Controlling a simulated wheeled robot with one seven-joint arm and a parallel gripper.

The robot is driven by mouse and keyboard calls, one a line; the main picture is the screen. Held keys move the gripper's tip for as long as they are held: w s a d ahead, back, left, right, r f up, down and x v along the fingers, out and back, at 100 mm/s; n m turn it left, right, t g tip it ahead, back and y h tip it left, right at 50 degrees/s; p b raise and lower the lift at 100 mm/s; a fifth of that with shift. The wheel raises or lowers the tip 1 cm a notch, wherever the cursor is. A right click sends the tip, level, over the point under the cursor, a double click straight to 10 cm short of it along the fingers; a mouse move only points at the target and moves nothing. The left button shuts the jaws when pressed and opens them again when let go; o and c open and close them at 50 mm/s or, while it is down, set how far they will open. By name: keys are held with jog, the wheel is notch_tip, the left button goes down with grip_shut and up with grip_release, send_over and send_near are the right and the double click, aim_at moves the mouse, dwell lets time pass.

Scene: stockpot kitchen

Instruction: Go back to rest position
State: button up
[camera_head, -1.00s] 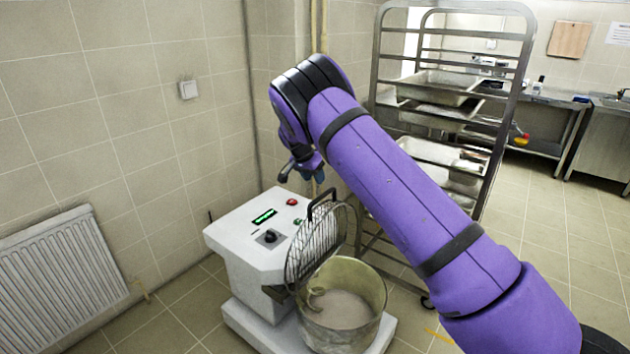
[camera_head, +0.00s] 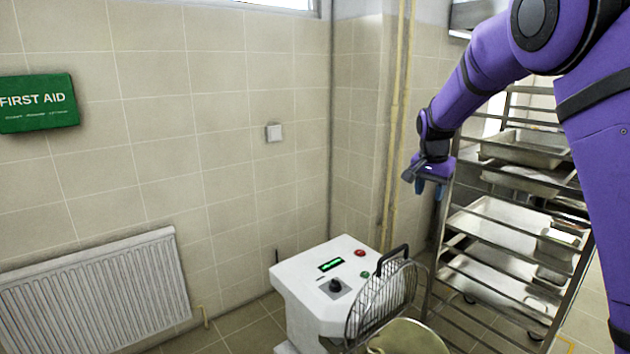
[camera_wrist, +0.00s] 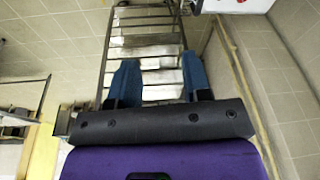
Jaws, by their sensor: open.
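My purple arm comes down from the upper right in the head view. My gripper (camera_head: 430,188) hangs at its end, pointing down, above and to the right of the white mixer (camera_head: 318,285), in front of the metal rack. In the wrist view my gripper (camera_wrist: 160,84) shows two blue fingers set apart with nothing between them. The rack (camera_wrist: 150,40) lies beyond them. The mixer's wire guard (camera_head: 383,303) is raised, and only the top of its bowl (camera_head: 408,338) shows at the bottom edge.
The metal rack (camera_head: 440,262) holds several trays and stands close to my gripper on the right. A radiator (camera_head: 95,292) and a green first aid box (camera_head: 38,103) are on the left wall. A pipe (camera_head: 394,130) runs up the corner. Space before the left wall looks free.

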jog(key=s+d+r+n+t+y, duration=0.1)
jog(key=s+r, duration=0.3)
jog(key=s, duration=0.3)
jog(key=s+r+n, duration=0.2)
jog(key=s+r, duration=0.2)
jog(key=s, duration=0.3)
jog(key=s+d+r+n+t+y, duration=0.1)
jog(key=s+r, duration=0.3)
jog(key=s, duration=0.3)
jog(key=s+a+f+n+t, duration=0.1)
jog(key=s+n, duration=0.3)
jog(key=s, duration=1.8)
jog(key=shift+s+a+f+h, duration=0.15)
jog(key=shift+s+f+h, duration=0.2)
jog(key=shift+h, duration=0.05)
